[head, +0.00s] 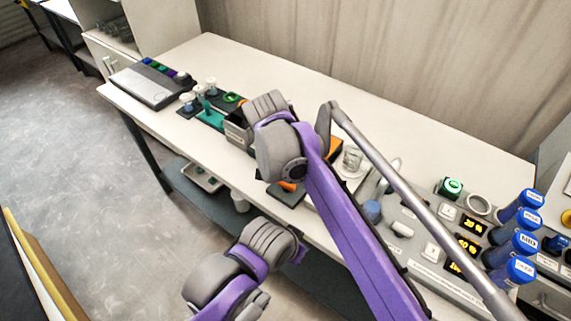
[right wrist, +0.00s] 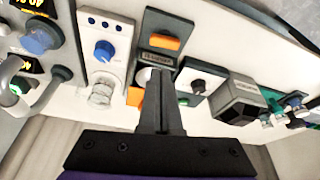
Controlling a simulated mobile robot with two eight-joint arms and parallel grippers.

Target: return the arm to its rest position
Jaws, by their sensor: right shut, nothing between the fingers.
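My right gripper (right wrist: 161,88) shows in the right wrist view, its dark fingers together with nothing between them. It is over the bench equipment, in front of a dark unit with an orange block (right wrist: 165,42). In the head view a purple and grey arm (head: 345,225) of mine reaches over the bench from the lower right. Its fingers are hidden there. More purple and grey links of mine (head: 240,265) are at the bottom, over the bench's front side. I see no left gripper.
The white bench (head: 230,55) carries a grey device (head: 150,85) at far left. A grey panel with lit displays (head: 425,235) and several blue-capped cylinders (head: 512,245) are at right. A glass beaker (head: 352,160) stands near the arm. The back strip of the bench is clear.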

